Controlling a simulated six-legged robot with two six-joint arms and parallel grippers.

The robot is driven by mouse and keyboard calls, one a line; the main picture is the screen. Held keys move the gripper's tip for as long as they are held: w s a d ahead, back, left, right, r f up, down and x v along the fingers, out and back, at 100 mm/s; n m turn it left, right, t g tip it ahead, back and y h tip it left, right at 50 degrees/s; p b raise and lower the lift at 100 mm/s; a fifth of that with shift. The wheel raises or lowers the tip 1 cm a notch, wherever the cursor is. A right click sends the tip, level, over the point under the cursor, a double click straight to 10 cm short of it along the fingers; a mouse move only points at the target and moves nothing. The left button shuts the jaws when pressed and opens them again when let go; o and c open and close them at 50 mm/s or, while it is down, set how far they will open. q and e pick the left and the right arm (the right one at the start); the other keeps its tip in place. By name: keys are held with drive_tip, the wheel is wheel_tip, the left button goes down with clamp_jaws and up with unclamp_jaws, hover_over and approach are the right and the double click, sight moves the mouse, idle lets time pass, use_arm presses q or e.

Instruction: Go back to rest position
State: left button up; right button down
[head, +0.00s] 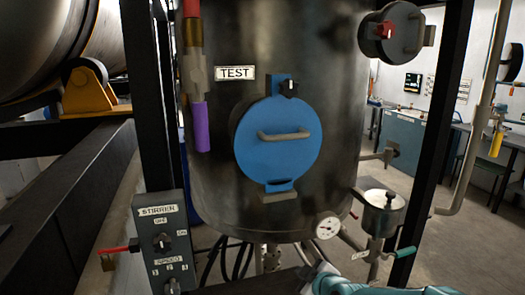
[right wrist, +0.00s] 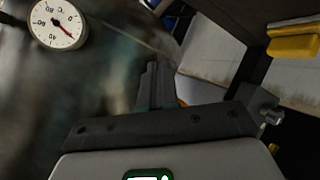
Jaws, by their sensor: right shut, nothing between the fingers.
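My right gripper (head: 308,262) shows at the bottom of the head view, with part of my teal arm behind it. It is low in front of the tank, just left of and below the round dial gauge (head: 328,226). In the right wrist view my right gripper (right wrist: 153,72) has its fingers together with nothing between them. The dial gauge (right wrist: 57,24) is at the upper left there, apart from the fingers. My left gripper is in neither view.
The dark metal tank (head: 335,100) has a blue round hatch (head: 278,150) with a handle. The STIRRER control box (head: 165,245) stands at the lower left. A small pot with a valve (head: 382,212) and a green-handled lever (head: 405,252) are at the right. Dark posts flank the tank.

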drive_tip(key=s+f+m+g, duration=0.35)
drive_tip(key=s+f, duration=0.45)
drive_tip(key=f, duration=0.6)
drive_tip(key=s+f+m+g, duration=0.2)
drive_tip(key=s+f, duration=0.3)
drive_tip(key=s, duration=0.4)
drive_tip(key=s+f+m+g, duration=0.3)
drive_tip(key=s+f+m, duration=0.1)
drive_tip(key=s, duration=0.6)
drive_tip(key=s+f+m+g, duration=0.2)
drive_tip(key=s+f+m, duration=0.2)
drive_tip(key=s, duration=0.5)
drive_tip(key=shift+s+d+f, duration=0.3)
drive_tip(key=shift+d+f, duration=0.15)
drive_tip(key=shift+f, duration=0.35)
drive_tip(key=shift+g, duration=0.25)
